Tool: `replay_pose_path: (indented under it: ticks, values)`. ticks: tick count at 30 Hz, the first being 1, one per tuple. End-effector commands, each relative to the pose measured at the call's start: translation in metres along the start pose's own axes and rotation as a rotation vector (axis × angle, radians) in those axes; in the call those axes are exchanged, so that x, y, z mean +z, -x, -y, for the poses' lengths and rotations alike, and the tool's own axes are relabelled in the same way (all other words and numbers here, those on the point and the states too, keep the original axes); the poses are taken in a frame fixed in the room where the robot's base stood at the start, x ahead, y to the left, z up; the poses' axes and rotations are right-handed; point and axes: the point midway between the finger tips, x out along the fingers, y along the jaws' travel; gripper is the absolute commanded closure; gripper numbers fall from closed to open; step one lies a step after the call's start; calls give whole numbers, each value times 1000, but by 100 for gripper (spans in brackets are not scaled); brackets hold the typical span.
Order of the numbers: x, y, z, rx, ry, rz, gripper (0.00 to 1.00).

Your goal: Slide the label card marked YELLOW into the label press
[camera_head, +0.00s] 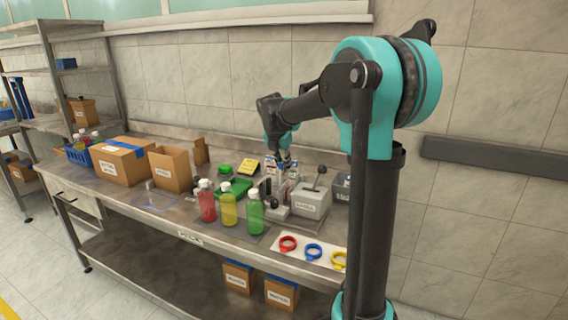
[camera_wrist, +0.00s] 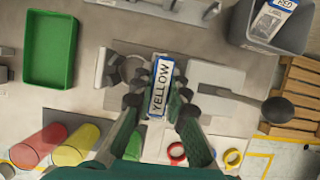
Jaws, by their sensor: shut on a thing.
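The label card marked YELLOW (camera_wrist: 162,86), white with a blue edge, is held between the fingertips of my gripper (camera_wrist: 160,106). It also shows small below my gripper (camera_head: 284,160) in the head view. The label press (camera_head: 309,202) is a grey box with a lever, directly beside and below my gripper. In the wrist view its grey plate (camera_wrist: 216,80) and black lever knob (camera_wrist: 277,110) lie right of the card. The card is over the press area, slightly tilted. I cannot tell whether its lower edge touches the press; the fingers hide part of it.
A grey bin (camera_wrist: 268,42) holding a card marked RED stands right of the press. A green tray (camera_wrist: 50,52) lies left. Red (camera_head: 206,205), yellow (camera_head: 228,208) and green (camera_head: 254,212) bottles stand in front. Coloured rings lie on a white sheet (camera_head: 300,240). Cardboard boxes (camera_head: 121,165) stand farther left.

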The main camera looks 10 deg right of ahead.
Motion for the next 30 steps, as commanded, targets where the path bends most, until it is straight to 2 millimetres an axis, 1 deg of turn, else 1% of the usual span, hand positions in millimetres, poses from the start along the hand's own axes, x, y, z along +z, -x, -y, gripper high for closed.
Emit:
replay_pose_path:
  ticks: [8,24,30]
  values:
    - [0,-1,0,0,0,0,100]
    - [-12,-31,0,0,0,0,100]
    - [-16,-39,0,0,0,0,100]
